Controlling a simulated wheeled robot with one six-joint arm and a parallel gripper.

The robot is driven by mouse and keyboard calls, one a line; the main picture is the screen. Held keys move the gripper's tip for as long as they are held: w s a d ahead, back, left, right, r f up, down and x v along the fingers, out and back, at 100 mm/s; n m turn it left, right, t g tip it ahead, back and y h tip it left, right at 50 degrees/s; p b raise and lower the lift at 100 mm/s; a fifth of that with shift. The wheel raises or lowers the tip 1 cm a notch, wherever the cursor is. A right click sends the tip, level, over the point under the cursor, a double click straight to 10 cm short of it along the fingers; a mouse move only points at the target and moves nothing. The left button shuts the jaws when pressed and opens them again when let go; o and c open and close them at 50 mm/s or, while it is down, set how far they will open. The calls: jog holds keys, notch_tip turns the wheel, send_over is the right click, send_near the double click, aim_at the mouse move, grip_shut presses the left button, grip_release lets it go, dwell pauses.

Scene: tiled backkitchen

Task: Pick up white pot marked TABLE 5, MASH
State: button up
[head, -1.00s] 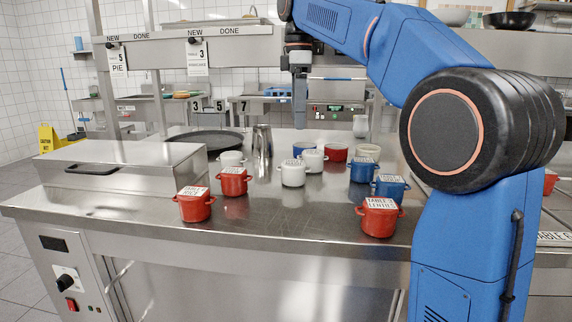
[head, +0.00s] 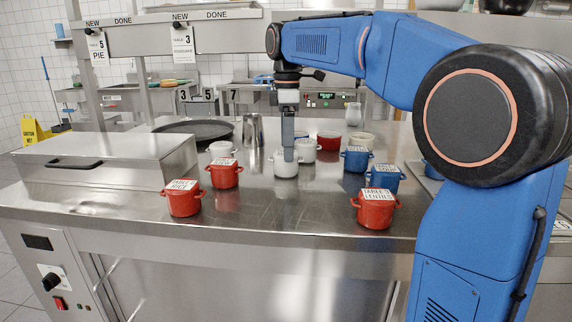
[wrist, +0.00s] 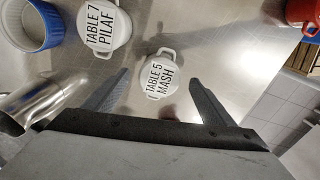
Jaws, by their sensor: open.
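The white pot marked TABLE 5, MASH (wrist: 159,78) shows from above in the wrist view, its label readable and its small handles at two opposite sides. In the head view the pot (head: 285,169) is the front one of the white pots on the steel counter, its top partly hidden by my fingers. My gripper (head: 288,158) points down right over it. In the wrist view the open fingers of my gripper (wrist: 158,80) lie to either side of the pot in the picture, with nothing held. I cannot tell whether they reach below its lid.
A white pot marked TABLE 7, PILAF (wrist: 104,30) stands close by, with a blue dish (wrist: 32,22) beyond. A tall steel container (head: 253,131) stands behind left. Red pots (head: 183,200) and blue pots (head: 386,178) stand around. The counter's front middle is clear.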

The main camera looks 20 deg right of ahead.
jog(key=shift+f, duration=2.8)
jog(key=c, duration=1.4)
jog(key=shift+r, duration=0.1)
